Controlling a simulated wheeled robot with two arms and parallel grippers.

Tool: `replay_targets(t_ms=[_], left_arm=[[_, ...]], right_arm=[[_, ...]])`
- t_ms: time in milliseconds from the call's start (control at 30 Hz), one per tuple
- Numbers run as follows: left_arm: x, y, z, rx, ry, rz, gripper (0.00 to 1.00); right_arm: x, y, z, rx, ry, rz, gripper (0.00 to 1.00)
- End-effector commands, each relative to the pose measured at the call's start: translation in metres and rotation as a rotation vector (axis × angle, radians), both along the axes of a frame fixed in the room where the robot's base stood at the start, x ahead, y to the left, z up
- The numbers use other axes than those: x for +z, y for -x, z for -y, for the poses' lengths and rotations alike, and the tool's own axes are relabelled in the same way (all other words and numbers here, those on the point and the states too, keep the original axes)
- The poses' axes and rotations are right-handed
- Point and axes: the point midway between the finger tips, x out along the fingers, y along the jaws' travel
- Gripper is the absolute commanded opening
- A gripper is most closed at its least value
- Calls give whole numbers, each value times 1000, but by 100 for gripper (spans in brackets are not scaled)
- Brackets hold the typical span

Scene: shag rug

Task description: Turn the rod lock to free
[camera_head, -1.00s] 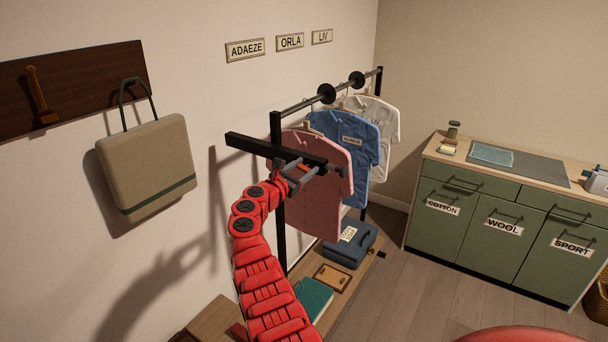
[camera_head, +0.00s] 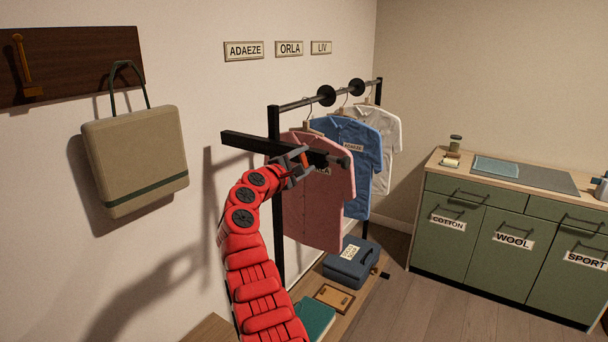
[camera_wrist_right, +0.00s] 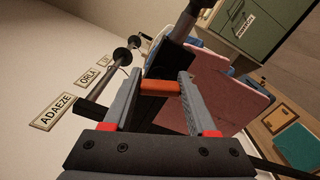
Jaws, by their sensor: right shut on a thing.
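The rod lock is a small orange lever (camera_head: 305,159) at the near end of the garment rail, by the dark crossbar (camera_head: 246,144). In the right wrist view the orange lever (camera_wrist_right: 160,88) lies crosswise between the two grey fingers. My right gripper (camera_head: 302,163), on the red arm, is shut on this lever. In the wrist view the right gripper (camera_wrist_right: 161,80) has a finger at each end of the lever. The rail (camera_head: 300,103) runs back from the lock. The lock's lettering, if any, cannot be made out. My left gripper is not in view.
Pink (camera_head: 312,215), blue (camera_head: 358,160) and white (camera_head: 390,140) shirts hang close behind the gripper. A blue case (camera_head: 350,263) sits on the low shelf. A beige bag (camera_head: 135,160) hangs on the left wall. Green cabinets (camera_head: 480,235) stand right, with open floor before them.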

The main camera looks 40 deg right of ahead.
Motion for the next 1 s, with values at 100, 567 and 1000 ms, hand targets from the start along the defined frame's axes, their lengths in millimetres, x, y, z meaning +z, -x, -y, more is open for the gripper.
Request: replay_targets(t_ms=[100, 567, 1000], left_arm=[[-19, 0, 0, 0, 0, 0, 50], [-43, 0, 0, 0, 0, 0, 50], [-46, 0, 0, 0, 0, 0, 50]], right_arm=[[-6, 0, 1, -1, -38, 90, 2], [-5, 0, 0, 1, -135, 322, 2], [-4, 0, 0, 0, -153, 360, 2]])
